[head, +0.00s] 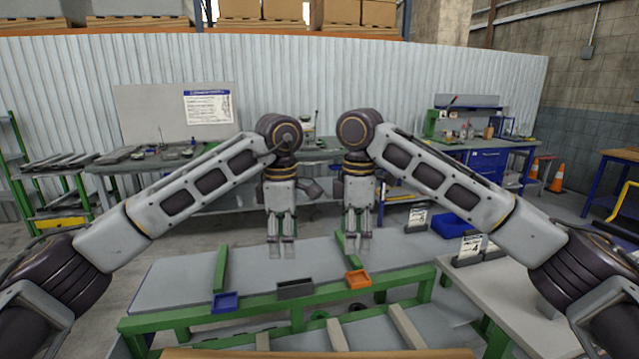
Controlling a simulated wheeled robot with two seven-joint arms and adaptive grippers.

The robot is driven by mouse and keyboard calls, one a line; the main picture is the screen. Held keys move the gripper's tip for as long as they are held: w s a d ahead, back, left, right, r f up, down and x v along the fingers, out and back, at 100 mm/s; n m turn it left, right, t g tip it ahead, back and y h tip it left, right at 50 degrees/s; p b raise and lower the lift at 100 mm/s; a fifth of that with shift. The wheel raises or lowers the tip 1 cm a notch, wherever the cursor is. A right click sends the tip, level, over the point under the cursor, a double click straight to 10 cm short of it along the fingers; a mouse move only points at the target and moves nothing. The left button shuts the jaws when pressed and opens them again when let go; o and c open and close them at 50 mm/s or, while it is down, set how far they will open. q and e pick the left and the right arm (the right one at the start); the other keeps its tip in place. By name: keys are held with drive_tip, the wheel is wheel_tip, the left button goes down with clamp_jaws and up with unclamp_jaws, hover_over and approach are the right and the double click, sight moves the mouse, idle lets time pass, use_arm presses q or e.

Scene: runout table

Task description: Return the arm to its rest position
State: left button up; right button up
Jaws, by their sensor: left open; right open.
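My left gripper (281,249) hangs pointing down above the grey runout table (180,277), left of the picture's middle. My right gripper (358,244) hangs pointing down beside it, a short gap to the right. Both are open and hold nothing that I can see. Both arms reach in from the lower corners, bent at the elbows, with the hands side by side and apart.
Along the table's front edge sit a blue tray (226,301), a dark grey tray (295,289) and an orange tray (358,280). Green bars (221,268) stand on the table. At right, a side table (500,285) carries label cards; a blue bin (456,226) lies behind.

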drive_tip(key=shift+r+p, duration=1.4)
drive_tip(key=shift+r, duration=0.3)
drive_tip(key=shift+r+p, duration=0.55)
drive_tip(key=shift+p, duration=0.05)
drive_tip(key=shift+f, duration=0.1)
